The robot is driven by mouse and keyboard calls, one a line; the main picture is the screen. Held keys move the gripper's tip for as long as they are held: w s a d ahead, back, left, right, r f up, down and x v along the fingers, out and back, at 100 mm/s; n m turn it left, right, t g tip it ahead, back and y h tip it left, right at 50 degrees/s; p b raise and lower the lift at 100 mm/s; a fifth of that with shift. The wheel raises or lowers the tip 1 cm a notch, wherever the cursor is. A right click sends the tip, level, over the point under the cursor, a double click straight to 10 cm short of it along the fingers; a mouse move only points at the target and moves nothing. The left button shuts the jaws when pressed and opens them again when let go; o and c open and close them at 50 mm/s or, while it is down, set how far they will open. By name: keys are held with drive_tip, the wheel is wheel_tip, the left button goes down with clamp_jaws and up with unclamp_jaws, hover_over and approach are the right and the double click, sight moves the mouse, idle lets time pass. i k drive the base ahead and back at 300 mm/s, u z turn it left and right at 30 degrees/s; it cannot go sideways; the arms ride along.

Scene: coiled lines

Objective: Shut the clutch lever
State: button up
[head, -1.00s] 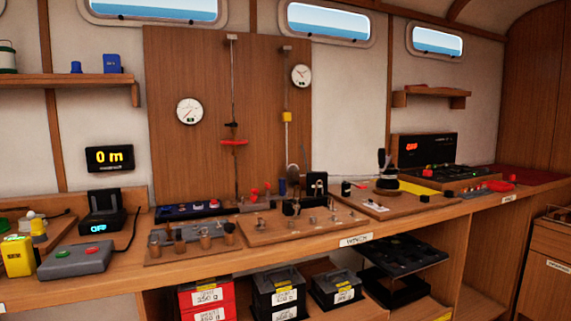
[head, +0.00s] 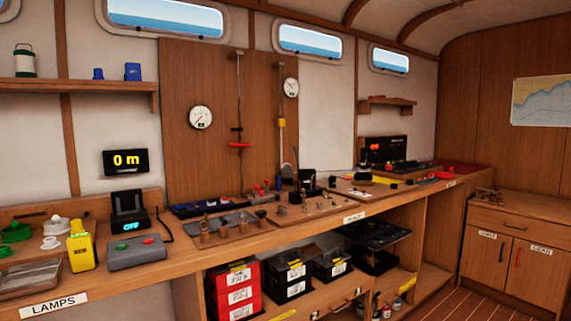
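The wooden winch board (head: 322,210) lies on the long bench behind a label that seems to read "WINCH" (head: 354,217). It carries small metal fittings, a black upright block (head: 307,179) and a rounded grey piece (head: 287,169) at its back. The clutch lever is too small to pick out with certainty among these parts, and I cannot tell whether it is open or shut. My gripper is not in view.
The bench (head: 225,250) runs along the wall. A grey box with red and green buttons (head: 138,253) and a yellow block (head: 80,250) stand at left.

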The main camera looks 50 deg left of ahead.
sight(294, 148)
drive_tip(key=k, duration=0.75)
drive_tip(key=u, duration=1.75)
drive_tip(key=i, duration=1)
drive_tip(key=u, duration=2.05)
